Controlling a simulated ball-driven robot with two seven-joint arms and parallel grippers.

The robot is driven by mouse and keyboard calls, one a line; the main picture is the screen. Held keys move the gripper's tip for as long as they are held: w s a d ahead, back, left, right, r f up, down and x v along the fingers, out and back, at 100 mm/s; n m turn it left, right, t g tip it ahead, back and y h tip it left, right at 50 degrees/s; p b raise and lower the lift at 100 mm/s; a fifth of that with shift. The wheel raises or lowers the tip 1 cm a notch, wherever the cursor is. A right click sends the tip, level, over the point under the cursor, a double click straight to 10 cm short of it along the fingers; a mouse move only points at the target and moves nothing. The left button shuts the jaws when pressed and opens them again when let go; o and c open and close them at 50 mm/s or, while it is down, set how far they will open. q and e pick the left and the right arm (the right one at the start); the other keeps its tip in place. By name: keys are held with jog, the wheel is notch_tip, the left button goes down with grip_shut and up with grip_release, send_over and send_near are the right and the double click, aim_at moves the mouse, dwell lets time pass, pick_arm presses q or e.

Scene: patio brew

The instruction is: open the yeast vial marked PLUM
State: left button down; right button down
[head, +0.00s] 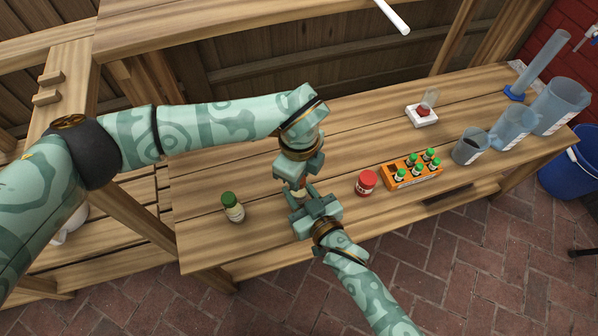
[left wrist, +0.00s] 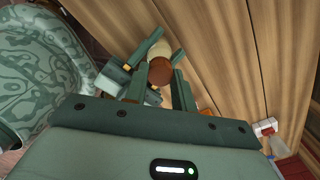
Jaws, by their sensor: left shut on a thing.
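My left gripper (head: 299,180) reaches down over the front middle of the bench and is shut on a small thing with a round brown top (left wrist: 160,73). A cream part (left wrist: 159,48) shows beyond the brown top in the left wrist view. This looks like a small vial, mostly hidden by the fingers; no label can be read. My right gripper (head: 303,198) comes up from the front, close below the left one at the same thing. Whether its fingers touch or grip it cannot be told. An orange rack (head: 412,184) holds several green-capped vials (head: 416,163); PLUM is not legible on any.
A green-capped bottle (head: 233,208) stands left of the grippers. A red-lidded jar (head: 366,183) stands between grippers and rack. A white scale (head: 423,119) stands behind, with jugs (head: 512,128) and a tall cylinder (head: 542,66) at right. The back left bench is clear.

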pick_arm(q)
jog(key=shift+w+a+n, duration=0.1)
jog(key=shift+n, duration=0.3)
jog(key=shift+r, duration=0.15)
jog(key=shift+r, duration=0.95)
jog(key=shift+r, duration=2)
pick_arm(e)
jog(key=c, duration=0.9)
grip_release()
pick_arm(q)
jog(key=shift+r, duration=0.1)
pick_arm(e)
jog(key=shift+s, duration=0.1)
